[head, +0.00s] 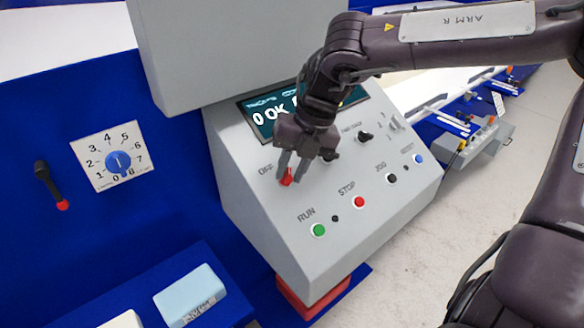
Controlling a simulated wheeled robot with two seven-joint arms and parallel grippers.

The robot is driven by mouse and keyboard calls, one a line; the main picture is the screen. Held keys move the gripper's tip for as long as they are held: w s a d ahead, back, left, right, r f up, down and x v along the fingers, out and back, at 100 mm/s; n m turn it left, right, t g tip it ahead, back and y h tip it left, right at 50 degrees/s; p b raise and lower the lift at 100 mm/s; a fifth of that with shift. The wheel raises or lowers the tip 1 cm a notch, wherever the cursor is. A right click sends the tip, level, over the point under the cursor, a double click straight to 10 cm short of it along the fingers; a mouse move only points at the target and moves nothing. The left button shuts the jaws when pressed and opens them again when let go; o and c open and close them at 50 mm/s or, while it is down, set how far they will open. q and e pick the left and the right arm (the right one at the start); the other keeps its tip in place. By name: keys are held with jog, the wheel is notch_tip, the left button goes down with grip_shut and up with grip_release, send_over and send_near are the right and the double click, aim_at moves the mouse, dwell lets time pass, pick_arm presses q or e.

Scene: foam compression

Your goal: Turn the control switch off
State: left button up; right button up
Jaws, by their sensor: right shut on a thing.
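The control switch (287,178) shows as a small red knob on the sloped face of the grey control panel (262,215), just below the printed word OFF. My right gripper (291,170) reaches down to it from above, with its fingers on either side of the red knob and shut on it. The fingers and wrist hide most of the switch and any label to its right, so I cannot tell its exact setting. My left gripper is not in the view.
The panel also has a green RUN button (319,230), a red STOP button (359,202), a black JOG button (391,179) and a blue button (420,159). A numbered dial (119,163) and a red-tipped lever (49,184) are on the blue wall at left. A light-blue block (184,293) lies below.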

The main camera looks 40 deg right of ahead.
jog(key=shift+a+n+h+b, duration=0.1)
jog(key=shift+n+h+b, duration=0.4)
jog(key=shift+n, duration=0.7)
jog(key=shift+n+g+h, duration=0.4)
jog(key=shift+n+h, duration=0.1)
jog(key=shift+n, duration=0.4)
jog(key=n, duration=0.1)
jog(key=n+h, duration=0.1)
jog(key=n, duration=0.1)
jog(key=shift+a+r, duration=0.1)
jog(key=shift+a, duration=0.15)
jog(key=shift+a+n+h+p, duration=0.1)
jog(key=shift+n+h+p, duration=0.5)
jog(key=shift+n, duration=0.6)
jog(key=shift+a+n+t+h+b, duration=0.15)
jog(key=shift+n+t+h+b, duration=0.4)
jog(key=shift+n, duration=1.55)
jog(key=shift+h, duration=0.45)
jog(key=o, duration=0.6)
jog(key=shift+s, duration=0.1)
jog(key=shift+c, duration=0.2)
jog(key=shift+o, duration=0.5)
